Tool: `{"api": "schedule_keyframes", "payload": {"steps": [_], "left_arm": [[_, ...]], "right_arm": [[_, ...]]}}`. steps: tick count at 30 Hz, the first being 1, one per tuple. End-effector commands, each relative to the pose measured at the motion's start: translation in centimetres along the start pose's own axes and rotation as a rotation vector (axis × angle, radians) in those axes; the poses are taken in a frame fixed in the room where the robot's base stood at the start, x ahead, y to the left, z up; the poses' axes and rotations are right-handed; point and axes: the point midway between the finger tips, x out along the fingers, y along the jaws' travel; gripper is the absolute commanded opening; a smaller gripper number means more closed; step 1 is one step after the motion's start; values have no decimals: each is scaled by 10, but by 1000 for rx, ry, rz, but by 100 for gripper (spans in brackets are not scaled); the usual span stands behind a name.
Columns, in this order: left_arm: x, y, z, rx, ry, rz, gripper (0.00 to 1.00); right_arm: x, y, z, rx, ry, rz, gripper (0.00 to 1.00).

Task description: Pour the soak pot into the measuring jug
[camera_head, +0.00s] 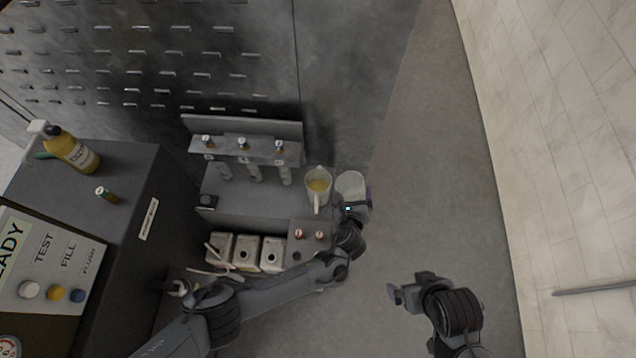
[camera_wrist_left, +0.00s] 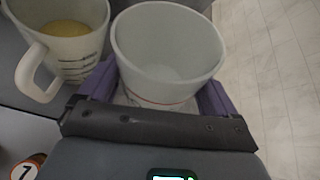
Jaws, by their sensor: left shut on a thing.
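The soak pot, a pale round pot (camera_head: 350,185), is at the right end of the grey bench in the head view. My left gripper (camera_head: 356,203) is shut on it. In the left wrist view the pot (camera_wrist_left: 167,45) stands between the two purple fingers and looks empty inside, with an orange line low on its wall. The measuring jug (camera_head: 318,186) is just left of the pot, upright, with yellow liquid in it. In the left wrist view the jug (camera_wrist_left: 68,50) shows its handle and dark markings. My right gripper (camera_head: 398,294) is apart from everything over the floor; its jaw state is unclear.
Several square steel basins (camera_head: 245,252) sit at the bench front. The floor right of the bench is free.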

Motion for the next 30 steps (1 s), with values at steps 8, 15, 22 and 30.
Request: {"api": "schedule_keyframes", "payload": {"steps": [8,15,22,30], "left_arm": [[7,-8,-20,171,-64,70,56],[8,-12,-28,275,-100,114,56],[5,-16,-23,315,-114,132,56],[-10,-26,4,321,-116,135,56]], "right_arm": [[18,-2,5,5,2,-4,100],[26,-2,8,5,2,-4,100],[22,-2,6,4,2,-3,100],[-12,1,-4,-2,2,1,100]]}}
